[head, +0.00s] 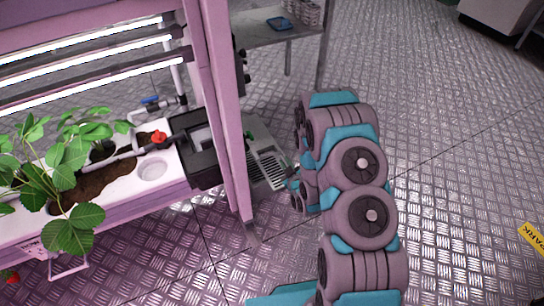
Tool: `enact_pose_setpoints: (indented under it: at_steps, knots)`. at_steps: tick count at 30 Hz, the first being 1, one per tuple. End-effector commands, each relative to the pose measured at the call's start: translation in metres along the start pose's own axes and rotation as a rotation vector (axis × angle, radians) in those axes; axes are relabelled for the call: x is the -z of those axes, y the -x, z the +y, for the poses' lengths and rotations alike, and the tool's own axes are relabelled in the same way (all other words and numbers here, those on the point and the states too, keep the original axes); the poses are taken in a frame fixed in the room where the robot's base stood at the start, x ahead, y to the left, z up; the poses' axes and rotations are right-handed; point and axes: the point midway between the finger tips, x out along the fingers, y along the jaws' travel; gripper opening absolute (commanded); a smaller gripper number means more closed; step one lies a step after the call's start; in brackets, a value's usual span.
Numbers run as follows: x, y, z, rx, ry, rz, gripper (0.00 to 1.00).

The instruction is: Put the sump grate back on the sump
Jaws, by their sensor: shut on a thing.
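The sump grate (268,169), a light grey slatted panel, shows just right of the pink rack post. My gripper (291,183) is at its right edge and is shut on it. The post hides part of both. I cannot tell whether the grate touches the box or is held above it. My arm hides what lies just right of the gripper.
A pink rack post (228,120) stands close left of the grate. A black box (197,150) sits at the end of the white planting trough (175,178). A metal table (270,38) stands behind.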

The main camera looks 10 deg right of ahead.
Motion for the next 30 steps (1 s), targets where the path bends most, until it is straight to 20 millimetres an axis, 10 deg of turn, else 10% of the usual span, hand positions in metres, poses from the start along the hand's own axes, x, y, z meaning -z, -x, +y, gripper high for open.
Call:
enact_pose_setpoints:
  at_steps: [12, 30]
  knots:
    - [-0.028, 0.023, -0.03, 0.02, -0.021, 0.007, 0.0]
    - [-0.016, -0.046, -0.008, 0.016, -0.023, 0.012, 0.0]
